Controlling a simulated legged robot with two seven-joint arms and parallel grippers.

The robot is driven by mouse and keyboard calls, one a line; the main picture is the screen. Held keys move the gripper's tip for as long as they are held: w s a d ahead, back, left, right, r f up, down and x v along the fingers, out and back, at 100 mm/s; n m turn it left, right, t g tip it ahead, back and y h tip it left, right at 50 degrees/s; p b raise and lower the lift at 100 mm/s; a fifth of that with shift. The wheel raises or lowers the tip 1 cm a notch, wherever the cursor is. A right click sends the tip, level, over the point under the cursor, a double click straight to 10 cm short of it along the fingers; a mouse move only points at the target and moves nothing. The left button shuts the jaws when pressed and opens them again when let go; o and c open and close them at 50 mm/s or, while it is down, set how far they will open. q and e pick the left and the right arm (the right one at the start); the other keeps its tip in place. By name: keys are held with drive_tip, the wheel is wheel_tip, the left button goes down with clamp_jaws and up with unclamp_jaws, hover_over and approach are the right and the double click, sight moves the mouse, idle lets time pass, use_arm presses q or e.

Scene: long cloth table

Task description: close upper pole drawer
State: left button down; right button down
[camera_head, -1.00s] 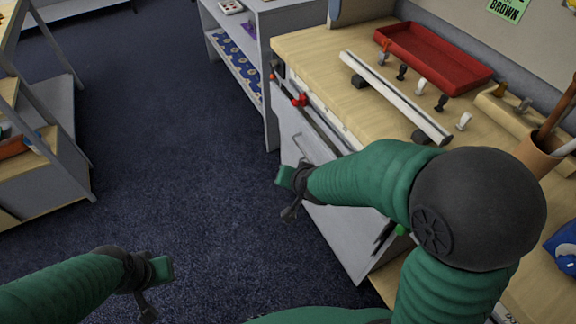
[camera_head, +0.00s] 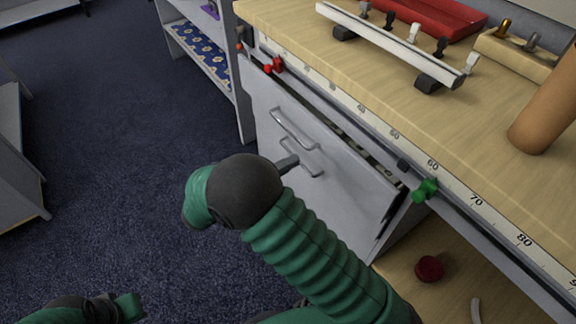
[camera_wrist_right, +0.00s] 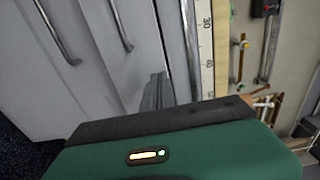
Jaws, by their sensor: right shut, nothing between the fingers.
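The upper drawer (camera_head: 330,150) is a light grey front under the workbench, with a dark gap along its top edge where some contents show. It stands pulled out a little. Its silver bar handle (camera_head: 293,130) is above a second handle (camera_head: 302,158). Both handles also show in the right wrist view, at its upper left (camera_wrist_right: 122,25). My right gripper (camera_head: 289,163) is shut and empty, close in front of the drawer fronts near the handles; contact cannot be told. Its fingers also show in the right wrist view (camera_wrist_right: 155,92). My left gripper (camera_head: 128,306) is at the bottom left, away from the drawer.
The wooden worktop (camera_head: 330,60) carries a white rail (camera_head: 395,45), a red tray (camera_head: 430,15) and a brown cylinder (camera_head: 545,115). A ruler with red and green clamps (camera_head: 425,190) runs along its front edge. Grey shelves (camera_head: 200,60) stand behind.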

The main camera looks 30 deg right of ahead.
sight(331, 140)
drive_tip(key=d+b, duration=0.1)
drive_tip(key=d, duration=0.2)
drive_tip(key=d+b, duration=0.1)
drive_tip(key=d, duration=0.2)
drive_tip(key=d+b, duration=0.1)
drive_tip(key=d, duration=0.2)
drive_tip(key=shift+w+d+f, duration=0.15)
drive_tip(key=shift+w+d, duration=0.25)
drive_tip(key=shift+d, duration=0.35)
drive_tip(key=d, duration=0.4)
drive_tip(key=shift+w+r, duration=0.15)
drive_tip(key=shift+r, duration=0.15)
drive_tip(key=shift+d, duration=0.1)
